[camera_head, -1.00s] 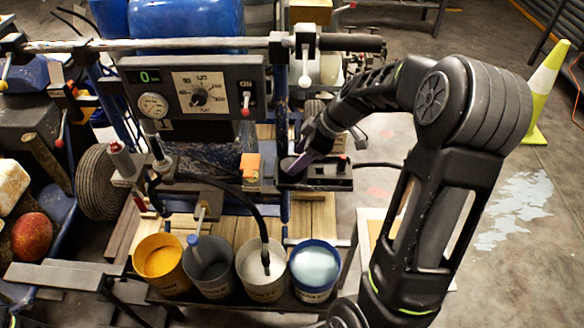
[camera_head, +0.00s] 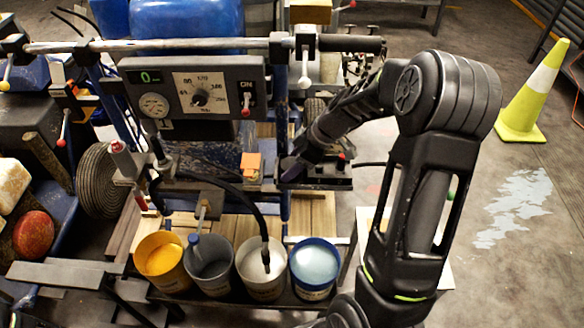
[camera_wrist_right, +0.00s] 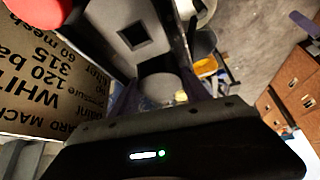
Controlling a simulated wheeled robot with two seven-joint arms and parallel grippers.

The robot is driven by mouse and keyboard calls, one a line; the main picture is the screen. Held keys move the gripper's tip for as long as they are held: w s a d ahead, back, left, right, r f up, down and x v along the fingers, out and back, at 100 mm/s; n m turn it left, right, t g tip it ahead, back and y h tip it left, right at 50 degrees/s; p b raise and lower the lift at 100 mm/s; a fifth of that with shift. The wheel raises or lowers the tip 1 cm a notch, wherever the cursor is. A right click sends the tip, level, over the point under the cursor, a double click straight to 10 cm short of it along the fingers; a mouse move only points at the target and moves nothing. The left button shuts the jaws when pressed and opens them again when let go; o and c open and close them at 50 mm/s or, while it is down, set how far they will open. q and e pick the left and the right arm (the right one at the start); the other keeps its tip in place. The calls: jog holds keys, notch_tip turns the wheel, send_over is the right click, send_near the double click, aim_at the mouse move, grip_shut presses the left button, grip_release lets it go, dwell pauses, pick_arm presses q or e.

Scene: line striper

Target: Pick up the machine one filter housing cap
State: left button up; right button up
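My right gripper (camera_head: 293,167) reaches in from the right over a dark ledge (camera_head: 325,177) on the right side of the machine. In the right wrist view the two purplish fingers (camera_wrist_right: 163,98) stand apart. My left gripper is not in view.
A control panel (camera_head: 193,88) with gauge and dial stands left of my arm. An orange block (camera_head: 251,162) is close left of the gripper. Several paint buckets, one blue-rimmed (camera_head: 314,268), stand in front. A printed sign (camera_wrist_right: 50,85) and a square-holed grey block (camera_wrist_right: 133,36) are near the wrist.

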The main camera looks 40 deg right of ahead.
jog(key=c, duration=0.8)
jog(key=shift+s+a+r, duration=0.1)
jog(key=shift+r, duration=0.1)
jog(key=shift+r+b, duration=0.25)
jog(key=shift+b, duration=0.1)
notch_tip(320, 180, up, 6)
jog(key=shift+f, duration=0.1)
jog(key=s+a+b, duration=0.1)
jog(key=s+a, duration=0.3)
jog(key=s, duration=0.1)
jog(key=s+a+b, duration=0.1)
jog(key=s+a, duration=0.3)
jog(key=s, duration=0.1)
jog(key=s+a+b, duration=0.1)
jog(key=s+a, duration=0.3)
jog(key=s, duration=0.1)
jog(key=shift+s, duration=0.4)
